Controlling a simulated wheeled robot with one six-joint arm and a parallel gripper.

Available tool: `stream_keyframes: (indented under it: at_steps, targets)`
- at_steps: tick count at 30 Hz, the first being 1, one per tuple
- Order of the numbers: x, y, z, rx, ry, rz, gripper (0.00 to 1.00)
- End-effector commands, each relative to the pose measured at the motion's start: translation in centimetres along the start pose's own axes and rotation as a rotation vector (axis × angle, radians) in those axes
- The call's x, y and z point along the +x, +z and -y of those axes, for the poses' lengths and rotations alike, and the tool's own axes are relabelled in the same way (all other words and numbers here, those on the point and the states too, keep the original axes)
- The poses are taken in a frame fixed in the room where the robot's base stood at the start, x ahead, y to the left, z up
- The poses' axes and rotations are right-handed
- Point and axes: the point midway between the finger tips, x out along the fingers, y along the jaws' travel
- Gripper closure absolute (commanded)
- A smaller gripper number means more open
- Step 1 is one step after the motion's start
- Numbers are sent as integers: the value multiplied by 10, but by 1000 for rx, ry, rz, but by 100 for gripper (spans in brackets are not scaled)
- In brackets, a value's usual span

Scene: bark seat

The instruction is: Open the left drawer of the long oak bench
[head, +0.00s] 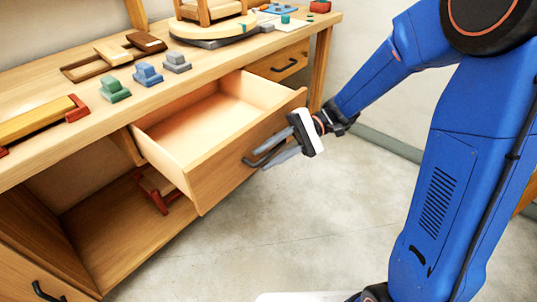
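The long oak bench (100,143) runs along the left side of the head view. A drawer (225,172) in its front is pulled well out and looks empty inside. To its right, another drawer (262,71) with a dark handle is shut. My gripper (266,159) is at the dark bar handle (250,162) of the pulled-out drawer. Its two grey fingers lie close around or beside the handle and overlap it in view. Whether they clamp it is too small to tell.
On the bench top are green (114,89), blue (147,75) and grey (177,62) stepped blocks, wooden frames and a round turntable (212,40). A red-and-wood piece (158,192) lies on the lower shelf. A handled front (40,282) is at bottom left. The concrete floor (270,230) is clear.

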Motion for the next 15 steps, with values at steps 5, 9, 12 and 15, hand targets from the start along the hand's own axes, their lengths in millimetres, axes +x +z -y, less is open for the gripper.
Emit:
stream_keyframes:
  at_steps: [5,9,12,15]
  targets:
    - [-11,-1,0,-1,0,-2,71]
    - [-32,-1,0,0,-1,-3,71]
    - [-51,-1,0,0,-2,-3,71]
    - [-70,-1,0,0,-2,-4,71]
